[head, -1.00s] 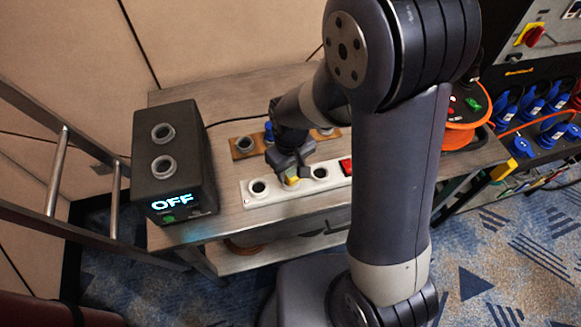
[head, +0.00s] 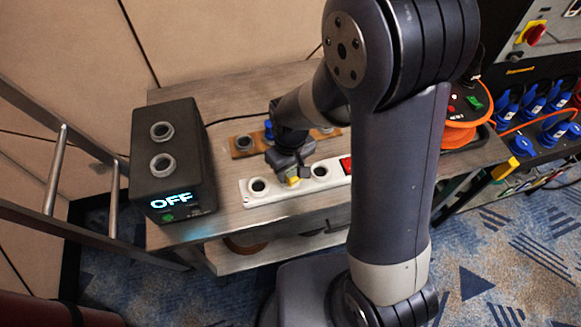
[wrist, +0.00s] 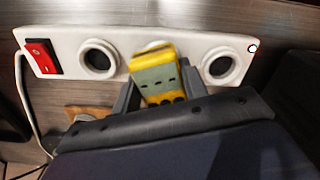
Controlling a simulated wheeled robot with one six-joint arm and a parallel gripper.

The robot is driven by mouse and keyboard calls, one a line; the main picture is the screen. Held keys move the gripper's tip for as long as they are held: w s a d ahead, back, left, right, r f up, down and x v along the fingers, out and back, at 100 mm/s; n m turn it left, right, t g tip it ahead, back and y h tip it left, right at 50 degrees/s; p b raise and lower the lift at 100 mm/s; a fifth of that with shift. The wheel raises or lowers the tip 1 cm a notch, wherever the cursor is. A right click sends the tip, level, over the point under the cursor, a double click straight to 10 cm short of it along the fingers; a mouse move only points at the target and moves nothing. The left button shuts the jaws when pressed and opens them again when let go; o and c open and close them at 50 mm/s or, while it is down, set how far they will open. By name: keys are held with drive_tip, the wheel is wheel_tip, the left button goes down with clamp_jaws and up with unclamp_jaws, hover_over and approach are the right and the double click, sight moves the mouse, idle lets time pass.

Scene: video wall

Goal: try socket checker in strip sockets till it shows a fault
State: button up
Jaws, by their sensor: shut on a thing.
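The white socket strip (head: 274,197) lies along the front of the bench, with a red switch (head: 346,165) at its right end. The yellow and grey socket checker (wrist: 158,78) is between the fingers of my gripper (wrist: 158,90), which is shut on it. In the head view, my gripper (head: 292,172) and the checker (head: 293,181) are over the strip's middle socket. The checker looks tilted and covers most of that socket, so I cannot tell whether it is plugged in. The left socket (head: 258,186) and right socket (head: 320,171) are empty. No lit lamp shows on the checker.
A black box (head: 170,187) with "OFF" on its display and two round sockets on top stands at the bench's left. An orange reel (head: 460,137) is at right.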

drive_tip(key=shift+f+b, duration=0.4)
drive_tip(key=shift+f, duration=0.1)
drive_tip(key=o, duration=1.7)
drive_tip(key=shift+c, duration=0.2)
drive_tip(key=shift+r, duration=0.15)
drive_tip(key=shift+r+p, duration=2.35)
drive_tip(key=shift+r, duration=0.6)
drive_tip(key=shift+s, duration=0.1)
